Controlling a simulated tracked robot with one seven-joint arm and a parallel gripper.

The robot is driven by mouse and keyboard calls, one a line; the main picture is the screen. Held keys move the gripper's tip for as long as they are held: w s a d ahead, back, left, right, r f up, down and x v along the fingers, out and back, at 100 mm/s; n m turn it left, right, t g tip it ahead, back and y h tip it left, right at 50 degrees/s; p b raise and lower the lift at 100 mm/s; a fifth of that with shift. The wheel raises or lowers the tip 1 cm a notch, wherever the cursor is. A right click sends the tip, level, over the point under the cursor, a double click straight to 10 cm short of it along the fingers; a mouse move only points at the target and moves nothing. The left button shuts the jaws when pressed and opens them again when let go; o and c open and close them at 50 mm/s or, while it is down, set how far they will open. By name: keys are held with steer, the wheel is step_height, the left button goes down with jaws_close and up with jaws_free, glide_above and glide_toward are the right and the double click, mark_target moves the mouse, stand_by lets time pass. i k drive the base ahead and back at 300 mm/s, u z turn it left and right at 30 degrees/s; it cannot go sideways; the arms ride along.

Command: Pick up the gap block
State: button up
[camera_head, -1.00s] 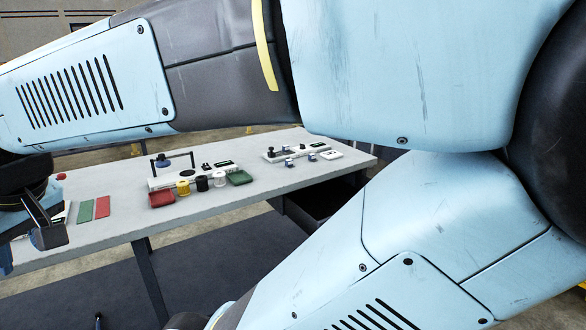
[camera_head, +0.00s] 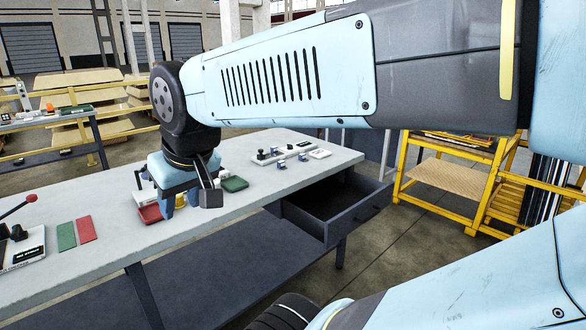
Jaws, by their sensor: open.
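Several small blue-grey blocks (camera_head: 282,163) stand beside and on a long white fixture (camera_head: 270,153) on the far right part of the grey table (camera_head: 240,215). I cannot tell which of them, if any, is the gap block. A flat white piece (camera_head: 320,154) lies just right of them. My gripper (camera_head: 188,200) points down over the middle of the table, left of the small blocks and apart from them. Its jaws are open, and I see nothing between them. It hides much of the tray and fixture group behind it.
A red tray (camera_head: 150,213) and a green tray (camera_head: 235,184) flank my gripper. Green (camera_head: 66,236) and red (camera_head: 86,229) plates lie left. A device with a red-knobbed lever (camera_head: 20,235) stands far left. An open drawer (camera_head: 330,205) juts out below the table's right end.

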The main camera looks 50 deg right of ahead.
mark_target(281, 164)
steer(key=u, duration=0.75)
steer(key=i, duration=0.1)
steer(key=z, duration=1.5)
steer(key=k, duration=0.4)
steer(key=z, duration=0.45)
steer(key=i, duration=1.45)
steer(key=u, duration=0.3)
